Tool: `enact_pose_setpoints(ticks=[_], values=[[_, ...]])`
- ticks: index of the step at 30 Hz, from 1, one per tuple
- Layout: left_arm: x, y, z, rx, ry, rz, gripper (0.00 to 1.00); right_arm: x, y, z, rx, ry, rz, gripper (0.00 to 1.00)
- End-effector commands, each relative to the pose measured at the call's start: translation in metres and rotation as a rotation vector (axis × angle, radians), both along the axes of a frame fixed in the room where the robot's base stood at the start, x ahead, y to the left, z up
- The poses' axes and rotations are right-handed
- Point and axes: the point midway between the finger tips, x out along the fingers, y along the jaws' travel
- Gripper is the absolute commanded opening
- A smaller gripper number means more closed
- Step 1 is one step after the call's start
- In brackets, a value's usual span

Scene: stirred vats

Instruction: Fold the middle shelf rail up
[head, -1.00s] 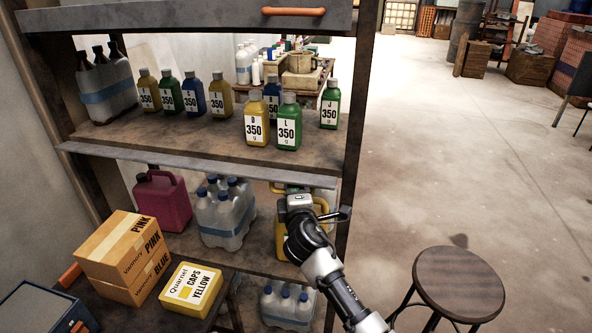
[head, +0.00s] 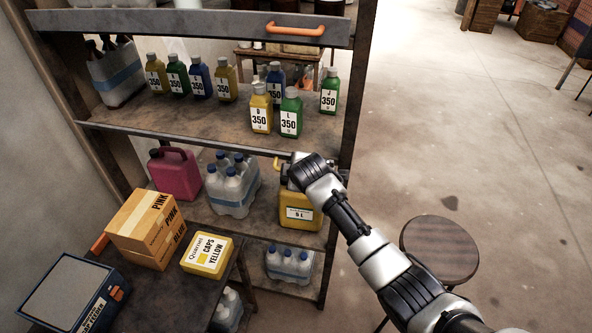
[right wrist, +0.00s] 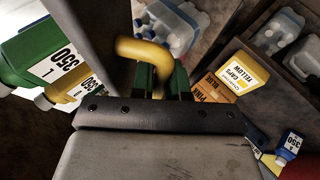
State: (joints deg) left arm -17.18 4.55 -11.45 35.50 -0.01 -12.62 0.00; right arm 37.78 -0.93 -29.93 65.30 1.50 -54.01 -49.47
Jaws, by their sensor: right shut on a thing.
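The middle shelf rail (head: 185,139) is a long grey bar along the front edge of the shelf with the bottles, looking thin and level with the boards, not standing up in front of the bottles. Its yellow handle (head: 277,163) shows partly beside my right gripper (head: 298,160), which hides the rail's right end. In the right wrist view the yellow handle (right wrist: 143,50) lies between the green fingers of my right gripper (right wrist: 158,85), shut on it. The grey rail (right wrist: 90,35) rises beside it there. My left gripper is out of view.
An upper rail (head: 160,25) with an orange handle stands upright above. Several bottles stand on the middle shelf, the yellow one (head: 261,110) and green one (head: 291,112) near its front. A yellow canister (head: 300,210) sits below my gripper.

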Motion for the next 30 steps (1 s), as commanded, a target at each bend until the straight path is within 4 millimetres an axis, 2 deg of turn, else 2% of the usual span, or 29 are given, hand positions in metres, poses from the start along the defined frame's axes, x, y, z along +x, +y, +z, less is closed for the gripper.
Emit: enact_pose_setpoints(ticks=[3, 15, 30], values=[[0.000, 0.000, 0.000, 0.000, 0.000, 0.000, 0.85, 0.004, -0.001, 0.009, 0.034, 0.098, 0.000, 0.00], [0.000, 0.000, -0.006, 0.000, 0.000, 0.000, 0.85, 0.010, -0.003, 0.023, 0.135, 0.411, -0.001, 0.00], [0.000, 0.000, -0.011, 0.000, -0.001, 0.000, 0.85, 0.014, -0.005, 0.028, 0.185, 0.570, -0.001, 0.00]])
